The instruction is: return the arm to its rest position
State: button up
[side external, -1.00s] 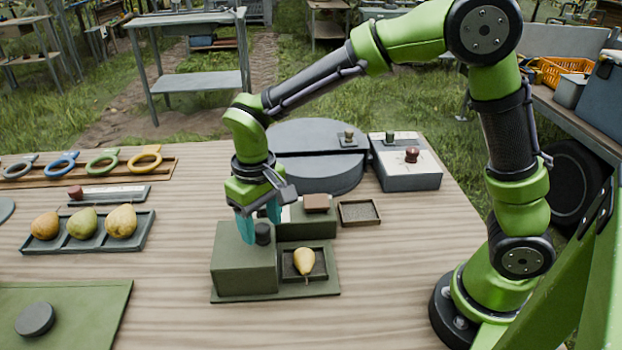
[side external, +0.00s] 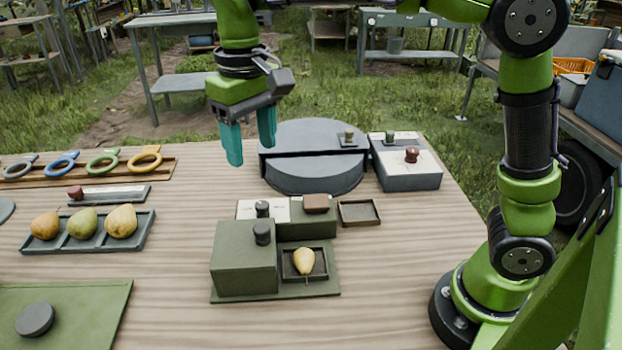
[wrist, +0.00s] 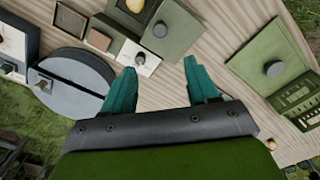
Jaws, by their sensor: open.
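My gripper (side external: 250,145) is raised well above the wooden table in the side view, with its teal fingers apart and nothing between them. It hangs above and behind the green block device (side external: 243,270). In the wrist view my gripper (wrist: 165,85) also shows its two fingers spread and empty over bare table. A yellow pear (side external: 304,261) lies in the small dark tray beside the green block. The block's dark knob (side external: 262,233) stands clear of the fingers.
A grey round drum (side external: 315,170) and a grey box with a red knob (side external: 408,175) stand at the back. A tray (side external: 148,238) holds several pears at left, with coloured rings (side external: 102,162) behind it. A green board (side external: 90,310) lies front left. The table's front middle is clear.

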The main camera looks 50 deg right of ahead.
jog(key=s+d+f+m+t+y, duration=0.1)
jog(key=s+d+f+m+t, duration=0.1)
jog(key=s+d, duration=0.4)
jog(key=s+d+f+m+t+y, duration=0.1)
jog(key=s+d+f+m+t, duration=0.1)
jog(key=s+d+t, duration=0.3)
jog(key=s+d, duration=0.2)
jog(key=s, duration=0.1)
dwell(1.5)
